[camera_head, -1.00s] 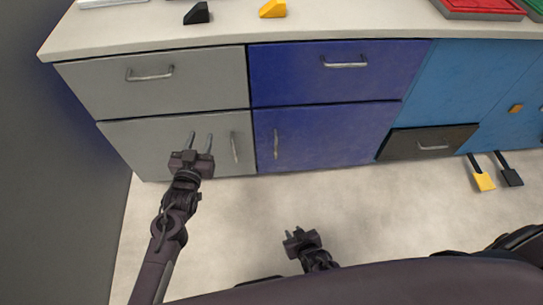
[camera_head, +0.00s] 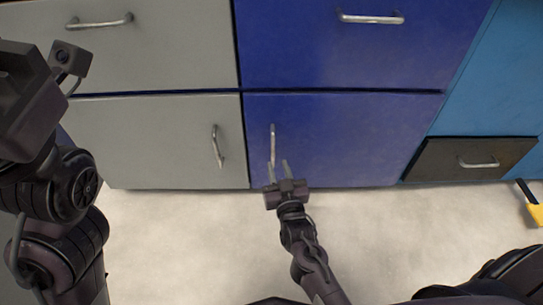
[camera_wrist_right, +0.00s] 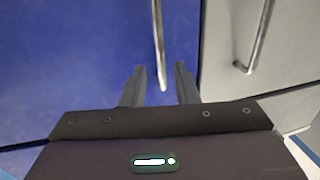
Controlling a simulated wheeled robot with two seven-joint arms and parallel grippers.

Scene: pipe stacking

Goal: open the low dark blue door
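The low dark blue door (camera_head: 345,140) is shut, below a dark blue drawer (camera_head: 340,50). Its upright metal handle (camera_head: 273,145) is near the door's left edge. My right gripper (camera_head: 278,172) is just in front of the handle's lower end, with its fingers apart. In the right wrist view the handle (camera_wrist_right: 159,45) comes down between the two open fingertips (camera_wrist_right: 158,70), and I see no finger touching it. My left arm is large at the left of the head view; its fingertips are out of the picture.
A grey door (camera_head: 160,140) with its own upright handle (camera_head: 217,146) is just left of the blue door. A small dark drawer (camera_head: 470,158) is to the right. A yellow-ended object (camera_head: 534,212) is at the right edge.

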